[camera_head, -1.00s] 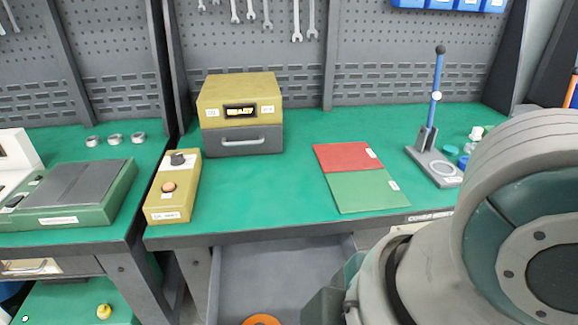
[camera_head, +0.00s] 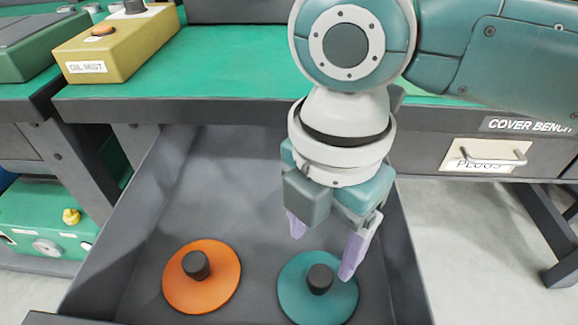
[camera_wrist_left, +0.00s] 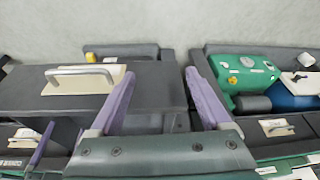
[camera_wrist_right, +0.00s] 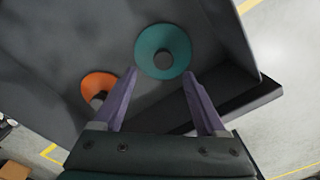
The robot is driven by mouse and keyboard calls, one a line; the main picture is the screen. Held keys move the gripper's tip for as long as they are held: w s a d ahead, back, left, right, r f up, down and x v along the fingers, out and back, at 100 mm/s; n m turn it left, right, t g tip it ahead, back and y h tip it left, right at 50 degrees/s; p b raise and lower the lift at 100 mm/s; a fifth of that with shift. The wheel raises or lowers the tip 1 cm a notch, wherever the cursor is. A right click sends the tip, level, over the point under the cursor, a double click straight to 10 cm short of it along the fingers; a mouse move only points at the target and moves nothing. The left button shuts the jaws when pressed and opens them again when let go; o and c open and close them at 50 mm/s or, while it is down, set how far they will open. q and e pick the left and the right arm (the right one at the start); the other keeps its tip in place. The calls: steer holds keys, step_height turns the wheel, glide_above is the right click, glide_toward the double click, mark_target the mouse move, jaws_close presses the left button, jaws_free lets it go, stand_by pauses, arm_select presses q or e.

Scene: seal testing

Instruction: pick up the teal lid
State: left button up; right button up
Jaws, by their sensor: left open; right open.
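The teal lid (camera_head: 318,297), a round disc with a black knob, lies in the open grey drawer at the lower middle of the head view. In the right wrist view the teal lid (camera_wrist_right: 163,50) shows just beyond and between the fingertips. My right gripper (camera_head: 322,252) is open and empty, pointing down into the drawer above the lid, apart from its knob. My left gripper (camera_wrist_left: 157,75) shows only in its own wrist view, open and empty, facing grey drawer fronts and a handle.
An orange lid (camera_head: 202,277) with a black knob lies left of the teal lid in the same drawer (camera_head: 165,190). The drawer walls stand close around both lids. The green bench top (camera_head: 220,60) is above, with a yellow box (camera_head: 118,45) at its left.

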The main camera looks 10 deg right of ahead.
mark_target(320, 274)
step_height(320, 274, down, 3)
steer(key=shift+s+a+r+b, duration=0.1)
steer(key=shift+b, duration=0.4)
steer(key=f, duration=0.1)
steer(key=f+b, duration=0.1)
steer(key=f, duration=0.1)
steer(key=f+b, duration=0.1)
steer(key=f, duration=0.1)
steer(key=shift+s+d+f, duration=0.2)
steer(key=shift+d+f, duration=0.05)
steer(key=shift+r, duration=0.1)
jaws_close()
steer(key=shift+w, duration=0.1)
